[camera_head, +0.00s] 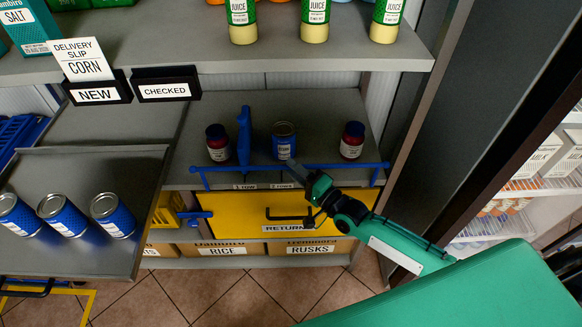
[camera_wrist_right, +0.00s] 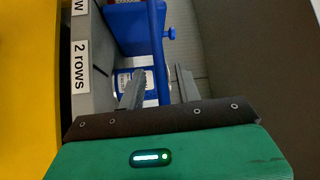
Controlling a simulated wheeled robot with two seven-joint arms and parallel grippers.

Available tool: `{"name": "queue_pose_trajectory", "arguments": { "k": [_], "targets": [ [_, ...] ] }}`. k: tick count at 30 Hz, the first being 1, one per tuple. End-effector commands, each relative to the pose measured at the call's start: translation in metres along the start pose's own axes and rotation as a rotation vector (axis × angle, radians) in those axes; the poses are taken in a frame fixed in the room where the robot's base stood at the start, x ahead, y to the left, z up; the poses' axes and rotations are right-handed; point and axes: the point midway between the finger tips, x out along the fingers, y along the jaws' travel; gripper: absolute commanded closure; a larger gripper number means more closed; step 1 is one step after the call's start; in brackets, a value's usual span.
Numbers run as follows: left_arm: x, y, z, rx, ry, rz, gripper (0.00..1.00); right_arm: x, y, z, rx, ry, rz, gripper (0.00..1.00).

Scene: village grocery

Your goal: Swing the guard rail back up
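The blue guard rail (camera_head: 240,167) runs lengthwise along the front edge of the middle shelf, with a short arm at each end. My right gripper (camera_head: 290,165) reaches the rail from the lower right, near its middle. In the right wrist view the rail (camera_wrist_right: 158,50) passes between the two fingers of this gripper (camera_wrist_right: 159,88). The fingers are apart, with a gap on each side of the rail. Behind the rail stand a blue can (camera_head: 283,142), two dark jars (camera_head: 217,145) (camera_head: 352,141) and a blue divider (camera_head: 244,138). My left gripper is not in view.
A yellow returns drawer (camera_head: 240,212) with a black handle is below the shelf. A grey tray (camera_head: 95,165) with several blue cans is at the left. Juice bottles (camera_head: 314,20) stand on the upper shelf. A grey upright (camera_head: 425,110) borders the shelf on the right.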

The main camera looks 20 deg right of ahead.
Motion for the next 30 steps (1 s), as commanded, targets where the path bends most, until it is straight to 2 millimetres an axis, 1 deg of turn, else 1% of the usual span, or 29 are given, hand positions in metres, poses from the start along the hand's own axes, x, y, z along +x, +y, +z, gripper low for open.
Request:
{"name": "queue_pose_trajectory", "arguments": {
  "k": [1, 5, 9, 12, 16, 19, 22, 26, 30],
  "targets": [
    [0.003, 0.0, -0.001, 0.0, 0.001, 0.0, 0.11, -0.01, 0.003, 0.001, 0.0, -0.001, 0.002, 0.66],
    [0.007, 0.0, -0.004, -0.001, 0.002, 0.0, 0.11, -0.035, 0.003, 0.001, 0.0, -0.001, 0.003, 0.66],
    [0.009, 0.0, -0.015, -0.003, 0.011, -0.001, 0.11, -0.062, 0.003, 0.0, 0.0, -0.001, 0.003, 0.66],
    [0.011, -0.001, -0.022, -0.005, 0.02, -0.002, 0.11, -0.08, 0.003, 0.0, 0.0, -0.001, 0.003, 0.66],
    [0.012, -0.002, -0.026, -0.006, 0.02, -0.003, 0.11, -0.099, 0.002, 0.0, 0.001, -0.001, 0.003, 0.66],
    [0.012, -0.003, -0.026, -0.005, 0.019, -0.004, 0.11, -0.109, 0.002, 0.0, 0.0, 0.0, 0.002, 0.66],
    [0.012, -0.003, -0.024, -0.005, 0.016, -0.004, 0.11, -0.116, 0.001, -0.001, -0.001, 0.0, 0.001, 0.66],
    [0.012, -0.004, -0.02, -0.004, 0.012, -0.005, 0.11, -0.119, 0.0, 0.0, 0.0, 0.0, 0.0, 0.66],
    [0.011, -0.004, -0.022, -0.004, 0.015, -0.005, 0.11, -0.119, 0.0, -0.001, 0.0, 0.0, -0.001, 0.66]
  ]
}}
